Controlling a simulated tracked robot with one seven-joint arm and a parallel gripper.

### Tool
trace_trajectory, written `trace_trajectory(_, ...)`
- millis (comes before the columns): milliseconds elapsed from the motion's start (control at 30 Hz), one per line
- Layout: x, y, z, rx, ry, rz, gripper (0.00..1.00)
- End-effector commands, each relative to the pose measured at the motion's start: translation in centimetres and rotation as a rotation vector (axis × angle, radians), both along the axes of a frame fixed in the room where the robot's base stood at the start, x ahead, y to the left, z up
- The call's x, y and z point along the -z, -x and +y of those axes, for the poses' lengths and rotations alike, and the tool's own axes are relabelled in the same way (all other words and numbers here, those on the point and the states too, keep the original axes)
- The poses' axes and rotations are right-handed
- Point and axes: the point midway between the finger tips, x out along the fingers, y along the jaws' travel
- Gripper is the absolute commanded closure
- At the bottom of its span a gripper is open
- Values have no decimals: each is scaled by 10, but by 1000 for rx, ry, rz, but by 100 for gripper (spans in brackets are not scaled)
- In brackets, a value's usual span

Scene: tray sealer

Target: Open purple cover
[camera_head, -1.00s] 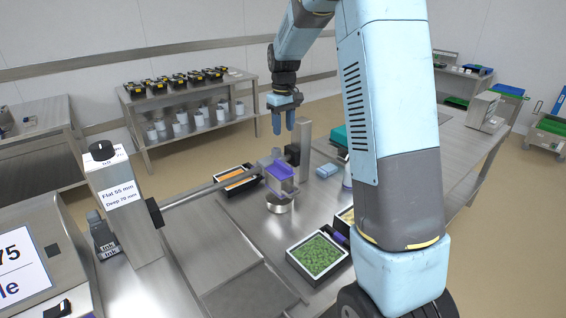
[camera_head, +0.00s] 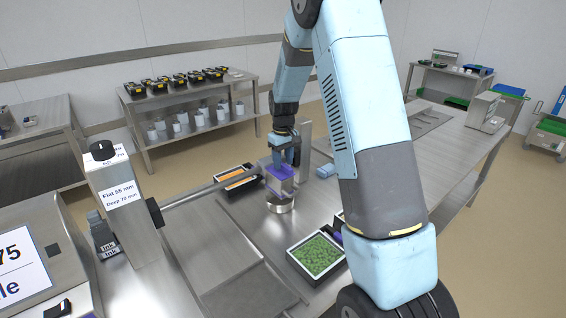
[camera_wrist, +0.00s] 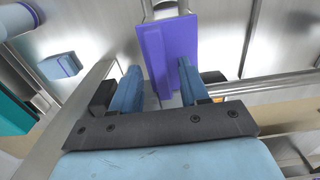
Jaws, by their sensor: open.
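The purple cover (camera_head: 280,172) sits on top of a small metal housing (camera_head: 281,186) on the steel table. In the wrist view the purple cover (camera_wrist: 167,50) is a slanted panel standing ahead of my fingertips. My gripper (camera_head: 284,156) is over the cover, pointing down, with its blue fingers partly overlapping it. In the wrist view my gripper (camera_wrist: 158,78) is open, with the lower part of the cover between the two blue fingers, nearer the right one. I cannot tell whether either finger touches it.
A steel post (camera_head: 306,140) stands close behind the gripper. A tray of green food (camera_head: 317,254) lies in front, and a tray of orange food (camera_head: 236,179) lies to the left. A light blue block (camera_head: 326,170) lies right of the post.

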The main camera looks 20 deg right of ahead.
Motion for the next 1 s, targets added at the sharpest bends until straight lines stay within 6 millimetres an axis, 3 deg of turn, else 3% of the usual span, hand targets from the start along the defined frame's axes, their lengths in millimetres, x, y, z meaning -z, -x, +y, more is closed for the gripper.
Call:
trace_trajectory(433, 8, 0, -1, 1, 0, 0, 56)
trace_trajectory(867, 8, 0, -1, 2, 0, 0, 97)
trace_trajectory(1000, 8, 0, -1, 2, 0, 0, 100)
